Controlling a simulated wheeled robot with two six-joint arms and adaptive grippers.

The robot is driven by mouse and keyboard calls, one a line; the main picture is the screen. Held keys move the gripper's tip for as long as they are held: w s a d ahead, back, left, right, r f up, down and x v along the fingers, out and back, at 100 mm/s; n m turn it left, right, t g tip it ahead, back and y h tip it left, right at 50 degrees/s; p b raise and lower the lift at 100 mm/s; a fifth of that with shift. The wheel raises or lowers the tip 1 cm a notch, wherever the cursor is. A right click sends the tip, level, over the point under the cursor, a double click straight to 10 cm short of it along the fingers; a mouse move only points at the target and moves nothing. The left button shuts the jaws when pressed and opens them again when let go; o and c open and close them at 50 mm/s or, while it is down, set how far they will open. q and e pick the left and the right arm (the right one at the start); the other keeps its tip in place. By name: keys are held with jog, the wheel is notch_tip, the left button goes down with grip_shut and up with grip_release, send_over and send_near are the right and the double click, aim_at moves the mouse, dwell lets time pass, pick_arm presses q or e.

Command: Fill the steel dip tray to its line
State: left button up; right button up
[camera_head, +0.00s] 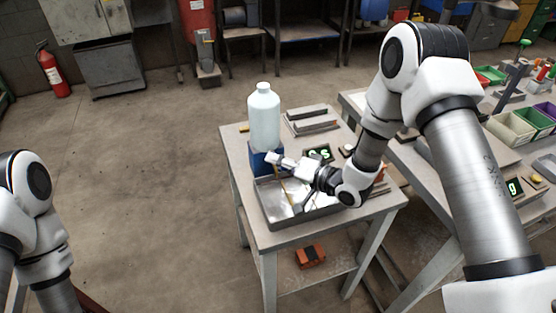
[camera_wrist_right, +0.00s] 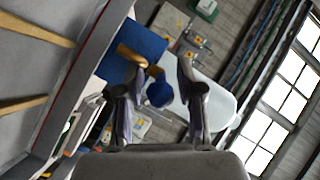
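The steel dip tray (camera_head: 262,207) sits on the small table, partly hidden by my right forearm. It also shows in the wrist view (camera_wrist_right: 48,128), with a dark red line along its wall. Its fill level is not clear. A pale translucent bottle (camera_head: 264,118) stands upright on a blue block (camera_head: 257,160) behind the tray. In the wrist view a brass tap (camera_wrist_right: 132,57) with a blue knob (camera_wrist_right: 159,94) is at the blue block (camera_wrist_right: 146,42). My right gripper (camera_head: 273,159) is open, its fingers (camera_wrist_right: 162,90) on either side of the knob; contact is unclear. My left gripper is out of view.
A green-digit display (camera_head: 319,153) and metal bars (camera_head: 311,121) are on the table behind the tray. An orange item (camera_head: 310,255) lies on the lower shelf. A workbench with coloured bins (camera_head: 508,130) stands at right. A fire extinguisher (camera_head: 53,74) stands at far left; the left floor is clear.

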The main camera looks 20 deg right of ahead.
jog(key=shift+s+d+r, duration=0.15)
jog(key=shift+s+d, duration=0.05)
jog(key=shift+d, duration=0.05)
jog(key=shift+c, duration=1)
grip_shut()
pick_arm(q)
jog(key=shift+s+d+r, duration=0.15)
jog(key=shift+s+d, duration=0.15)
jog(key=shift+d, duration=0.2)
